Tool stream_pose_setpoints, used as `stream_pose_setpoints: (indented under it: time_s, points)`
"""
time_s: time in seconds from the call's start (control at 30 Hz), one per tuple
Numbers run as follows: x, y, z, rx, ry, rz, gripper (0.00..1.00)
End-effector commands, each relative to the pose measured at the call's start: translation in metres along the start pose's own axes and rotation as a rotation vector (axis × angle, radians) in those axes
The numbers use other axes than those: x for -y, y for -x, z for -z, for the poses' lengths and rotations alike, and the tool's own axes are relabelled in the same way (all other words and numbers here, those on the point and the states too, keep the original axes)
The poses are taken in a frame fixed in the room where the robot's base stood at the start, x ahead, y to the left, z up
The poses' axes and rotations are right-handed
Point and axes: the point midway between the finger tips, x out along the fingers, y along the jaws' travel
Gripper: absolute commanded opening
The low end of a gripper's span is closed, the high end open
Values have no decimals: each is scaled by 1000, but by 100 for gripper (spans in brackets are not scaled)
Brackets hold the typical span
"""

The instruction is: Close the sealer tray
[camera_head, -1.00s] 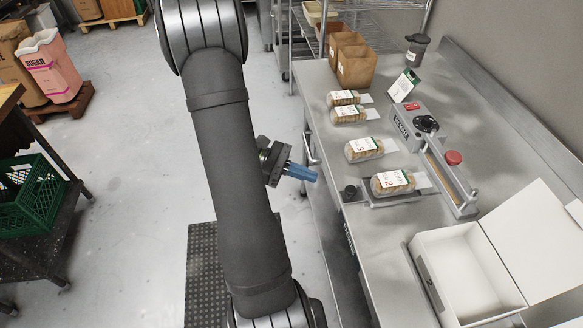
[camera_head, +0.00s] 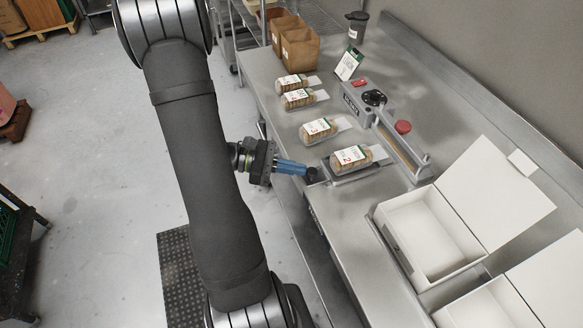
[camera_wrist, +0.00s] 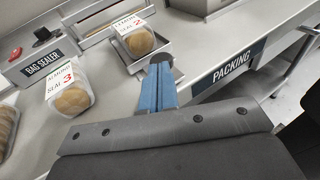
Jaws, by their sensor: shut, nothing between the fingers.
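The sealer tray (camera_head: 366,172) is a grey metal tray sticking out in front of the bag sealer (camera_head: 366,104). A bread bag marked 2 (camera_head: 351,158) lies on it. My gripper (camera_head: 305,171) has blue fingers, shut and empty, pointing at the knob from the table's front side. In the wrist view the fingertips (camera_wrist: 159,68) overlap the knob; I cannot tell whether they touch it. The knob is partly hidden by the fingers.
More bread bags, one marked 3 (camera_head: 318,130), lie left of the tray on the steel table. An open white box (camera_head: 418,232) stands to the right. Brown paper bags (camera_head: 299,50) stand at the back. The table's front edge is close beneath my gripper.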

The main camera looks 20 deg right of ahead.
Motion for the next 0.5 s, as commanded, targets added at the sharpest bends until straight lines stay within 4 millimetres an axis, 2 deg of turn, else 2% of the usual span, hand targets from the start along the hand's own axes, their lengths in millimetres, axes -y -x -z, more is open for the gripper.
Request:
stream_pose_setpoints:
  time_s: [0.3, 0.5]
  points:
    - [-23, -46, -8, -1, -2, 6, 0]
    - [-30, -59, -10, 0, 0, 3, 0]
